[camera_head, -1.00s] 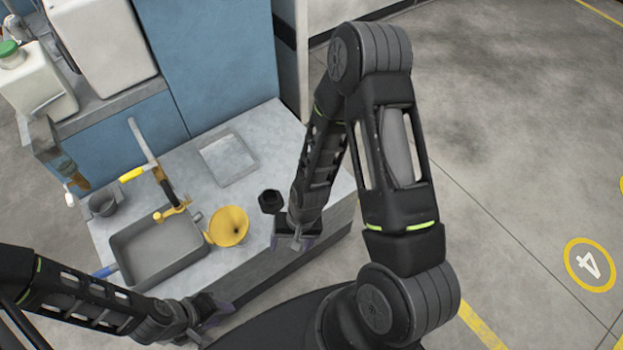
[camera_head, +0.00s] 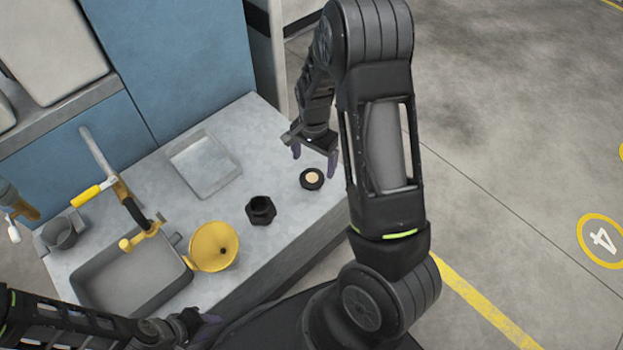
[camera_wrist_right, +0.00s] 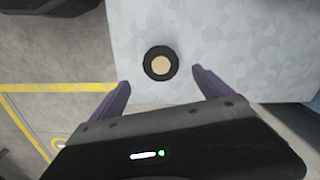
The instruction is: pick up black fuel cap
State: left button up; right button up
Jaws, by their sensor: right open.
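A round black cap with a tan centre (camera_head: 312,178) lies on the grey counter near its right edge. It also shows in the right wrist view (camera_wrist_right: 161,64), just beyond and between the fingertips. My right gripper (camera_head: 315,158) is open and empty above the counter, close to this cap. In the wrist view its purple fingers (camera_wrist_right: 161,78) are spread wide, with the cap centred ahead of them. A black hexagonal fitting (camera_head: 261,210) sits to the left of the cap. My left gripper (camera_head: 207,326) is low at the front of the counter, and its jaws are unclear.
The counter (camera_head: 285,235) holds a yellow funnel (camera_head: 214,247), a sink-like grey basin (camera_head: 130,275), a shallow square tray (camera_head: 204,165) and a dark cup (camera_head: 62,234). A blue cabinet (camera_head: 190,60) rises behind.

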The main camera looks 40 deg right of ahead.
aim_at(313, 176)
jog(key=shift+f, duration=0.75)
jog(key=f+b, duration=0.2)
jog(key=f, duration=0.3)
jog(key=shift+w+f, duration=0.15)
jog(key=shift+w, duration=0.05)
jog(key=c, duration=1.5)
